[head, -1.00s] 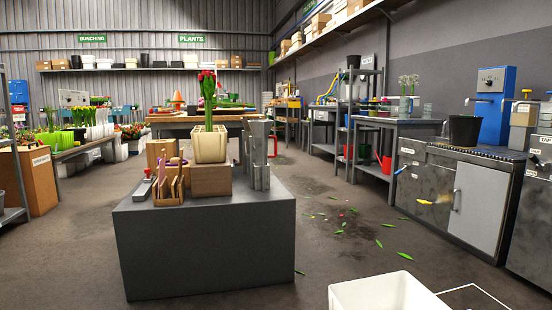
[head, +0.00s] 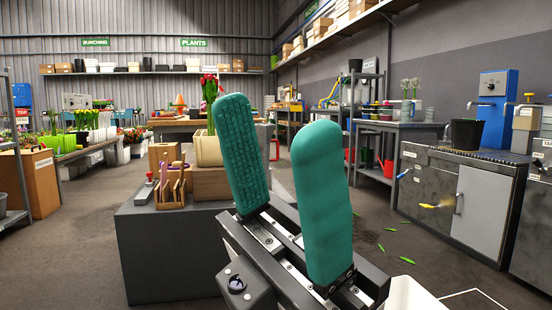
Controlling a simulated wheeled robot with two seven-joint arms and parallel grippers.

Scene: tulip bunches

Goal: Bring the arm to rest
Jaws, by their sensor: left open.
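My left gripper (head: 283,190) is large in the middle of the head view, close to the camera. Its two green padded fingers point up and stand apart, with nothing between them. It hides part of the grey block (head: 165,255) and some of what stands on it. Red tulips (head: 208,88) stand in a cream pot (head: 208,149) on a cardboard box (head: 208,184) on that block, behind the left finger. My right gripper is not in view.
A wooden rack (head: 172,187) with several tools stands on the block's left part. A white bin (head: 412,295) is partly hidden at the bottom right. Green leaves (head: 407,260) lie on the floor. A workbench with a black bucket (head: 466,133) stands at the right.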

